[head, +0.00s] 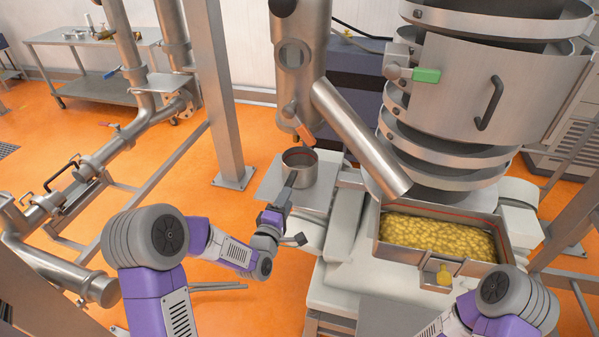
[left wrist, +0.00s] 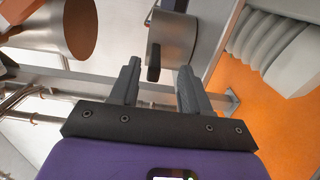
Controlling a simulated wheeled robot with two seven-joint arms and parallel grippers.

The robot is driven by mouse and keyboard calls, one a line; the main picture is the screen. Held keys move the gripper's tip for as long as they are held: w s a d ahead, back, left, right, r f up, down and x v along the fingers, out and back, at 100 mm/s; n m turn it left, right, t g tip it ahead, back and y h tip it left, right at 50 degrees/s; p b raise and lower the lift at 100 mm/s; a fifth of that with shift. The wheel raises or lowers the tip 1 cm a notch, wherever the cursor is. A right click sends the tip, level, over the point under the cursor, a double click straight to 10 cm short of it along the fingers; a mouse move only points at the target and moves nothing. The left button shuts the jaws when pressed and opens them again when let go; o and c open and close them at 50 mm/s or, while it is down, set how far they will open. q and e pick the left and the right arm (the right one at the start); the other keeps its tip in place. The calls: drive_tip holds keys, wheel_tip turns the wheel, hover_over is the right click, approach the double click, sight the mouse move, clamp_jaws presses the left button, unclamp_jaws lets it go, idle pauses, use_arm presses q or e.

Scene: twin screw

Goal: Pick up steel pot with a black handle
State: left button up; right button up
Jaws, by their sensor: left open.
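The steel pot (head: 300,167) stands upright on a light metal plate, below a steel pipe. Its black handle (head: 291,180) points toward me and meets the tip of my left gripper (head: 283,197) in the head view. In the left wrist view, the pot (left wrist: 178,38) is ahead, and its handle (left wrist: 153,64) shows in the gap between the fingers of my left gripper (left wrist: 158,72). The fingers are open and apart from the handle at the sides. I cannot tell how deep the handle reaches between them. My right gripper is not in view.
A vertical steel pipe (head: 300,75) with a small orange-handled valve hangs just above the pot. A slanted steel chute (head: 360,135) is to the right, leading to a tray (head: 405,252) of yellow pieces. A grey post (head: 215,90) stands at left.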

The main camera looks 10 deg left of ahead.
sight(299, 172)
use_arm(q)
drive_tip(key=shift+w+d+r, duration=0.1)
drive_tip(key=shift+w, duration=1.15)
drive_tip(key=shift+w+d+r, duration=0.1)
drive_tip(key=shift+w+d, duration=0.05)
drive_tip(key=shift+w, duration=1.05)
drive_tip(key=shift+w+d+r, duration=0.1)
drive_tip(key=shift+w, duration=1.15)
clamp_jaws()
